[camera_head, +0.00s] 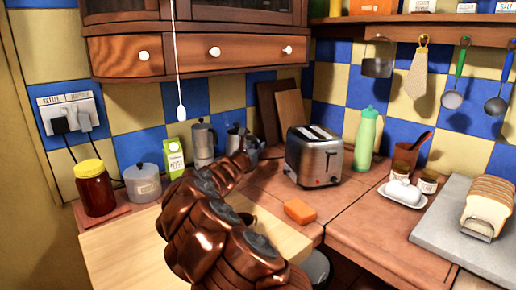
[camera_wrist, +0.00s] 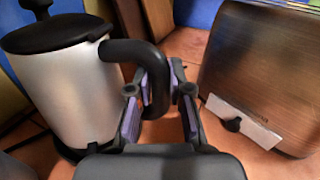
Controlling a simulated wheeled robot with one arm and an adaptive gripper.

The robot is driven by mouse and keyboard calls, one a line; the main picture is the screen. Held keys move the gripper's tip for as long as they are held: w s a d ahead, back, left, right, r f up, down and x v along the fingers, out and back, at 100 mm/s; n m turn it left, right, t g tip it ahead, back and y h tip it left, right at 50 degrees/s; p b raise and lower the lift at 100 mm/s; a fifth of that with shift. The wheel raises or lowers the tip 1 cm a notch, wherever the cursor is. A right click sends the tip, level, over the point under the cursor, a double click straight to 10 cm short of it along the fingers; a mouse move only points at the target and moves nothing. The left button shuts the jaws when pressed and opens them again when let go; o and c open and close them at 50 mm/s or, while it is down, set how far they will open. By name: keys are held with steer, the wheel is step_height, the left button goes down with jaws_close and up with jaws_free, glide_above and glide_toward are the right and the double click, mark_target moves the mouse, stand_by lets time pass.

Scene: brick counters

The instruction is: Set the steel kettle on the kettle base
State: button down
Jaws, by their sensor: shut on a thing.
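The steel kettle (camera_wrist: 70,90) stands close to upright at the left of the wrist view, with a black lid and a black curved handle (camera_wrist: 125,50). My gripper (camera_wrist: 167,78) has its fingers on either side of that handle and is shut on it.
A toaster (camera_head: 315,155) stands close to the right of my gripper. A moka pot (camera_head: 203,143) and a green carton (camera_head: 174,157) stand left of the kettle. An orange sponge (camera_head: 299,211) lies in front of the toaster. Cutting boards (camera_head: 291,116) lean behind. Wooden cabinets hang above.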

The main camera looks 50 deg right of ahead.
steer(key=shift+f+b, duration=0.3)
steer(key=shift+f, duration=0.15)
steer(key=c, duration=1.4)
jaws_free()
steer(key=shift+o, duration=0.3)
steer(key=shift+a, duration=0.1)
steer(key=shift+b+v, duration=0.3)
steer(key=shift+v, duration=5.15)
